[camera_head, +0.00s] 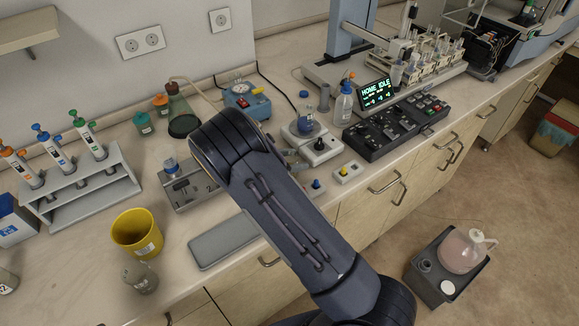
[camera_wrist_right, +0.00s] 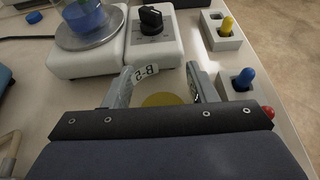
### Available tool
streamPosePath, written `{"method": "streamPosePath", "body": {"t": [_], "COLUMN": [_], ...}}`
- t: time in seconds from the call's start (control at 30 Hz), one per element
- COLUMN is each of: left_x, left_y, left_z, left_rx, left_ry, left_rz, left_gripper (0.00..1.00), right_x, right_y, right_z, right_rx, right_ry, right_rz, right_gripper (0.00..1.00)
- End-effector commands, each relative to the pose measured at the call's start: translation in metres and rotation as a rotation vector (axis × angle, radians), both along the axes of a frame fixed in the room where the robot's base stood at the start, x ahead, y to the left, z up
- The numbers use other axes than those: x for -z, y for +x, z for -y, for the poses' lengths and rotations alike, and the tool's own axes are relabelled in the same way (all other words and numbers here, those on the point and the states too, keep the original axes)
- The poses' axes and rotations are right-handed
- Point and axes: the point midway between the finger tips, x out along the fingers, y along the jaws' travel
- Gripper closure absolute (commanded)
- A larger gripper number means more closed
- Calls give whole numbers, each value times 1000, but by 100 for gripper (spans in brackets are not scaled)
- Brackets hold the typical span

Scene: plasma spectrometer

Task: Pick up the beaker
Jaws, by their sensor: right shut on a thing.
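My right gripper (camera_wrist_right: 160,76) shows in the right wrist view, its two fingers shut on a clear beaker with a white label (camera_wrist_right: 145,72) and a yellow round patch (camera_wrist_right: 162,99) low between the fingers. The beaker's clear walls are hard to make out, and I cannot tell whether it is off the bench. In the head view my right forearm and wrist cover the beaker; only a bit of the right gripper (camera_head: 294,157) shows beside the stirrer. My left gripper is in neither view.
A white stirrer (camera_head: 322,150) with a black knob bears a glass vessel of blue liquid (camera_head: 305,120). Small blocks with a yellow knob (camera_head: 344,170) and a blue knob (camera_wrist_right: 243,77) stand close by. A yellow bucket (camera_head: 136,234) and pipette rack (camera_head: 85,206) stand left.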

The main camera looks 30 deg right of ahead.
Motion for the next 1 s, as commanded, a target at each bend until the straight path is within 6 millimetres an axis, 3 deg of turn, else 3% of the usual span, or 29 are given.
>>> {"method": "streamPosePath", "body": {"t": [0.27, 0.47, 0.7, 1.0], "left_x": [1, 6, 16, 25], "left_y": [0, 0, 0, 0], "left_z": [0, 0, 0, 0], "left_rx": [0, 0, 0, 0], "left_ry": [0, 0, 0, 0], "left_rz": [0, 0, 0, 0], "left_gripper": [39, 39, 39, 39], "right_x": [-8, -37, -91, -120], "right_y": [1, -3, -42, -98], "right_z": [0, -3, -29, -66], "right_rx": [0, 0, -4, -4], "right_ry": [0, 2, 5, 2], "right_rz": [3, 4, 6, 1], "right_gripper": [73, 73, 73, 73]}}
